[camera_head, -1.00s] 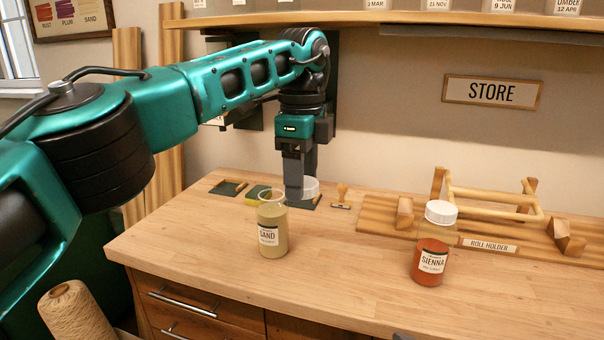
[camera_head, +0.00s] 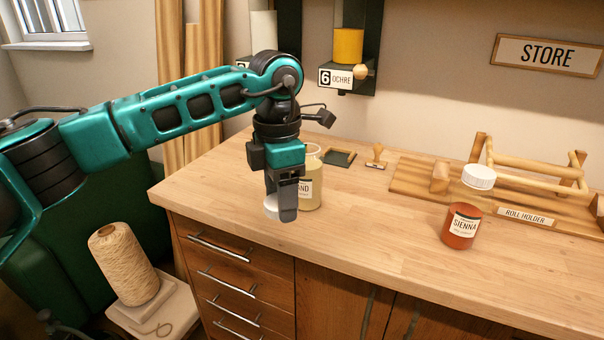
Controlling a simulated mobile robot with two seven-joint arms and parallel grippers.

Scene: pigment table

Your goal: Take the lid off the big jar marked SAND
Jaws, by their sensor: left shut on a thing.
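The big jar marked SAND (camera_head: 312,191) stands upright on the wooden bench, open at the top and holding pale yellow powder. Its label is partly hidden behind my left gripper. My left gripper (camera_head: 280,210) points down in front and to the left of the jar, near the bench's front edge. It is shut on the white lid (camera_head: 270,207), which is mostly hidden behind the fingers. The lid is apart from the jar's mouth. I cannot tell whether the lid touches the bench. My right gripper is not in view.
A small stamp (camera_head: 377,155) and a dark pad (camera_head: 340,157) lie behind. A twine cone (camera_head: 124,262) stands lower left. The middle bench is clear.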

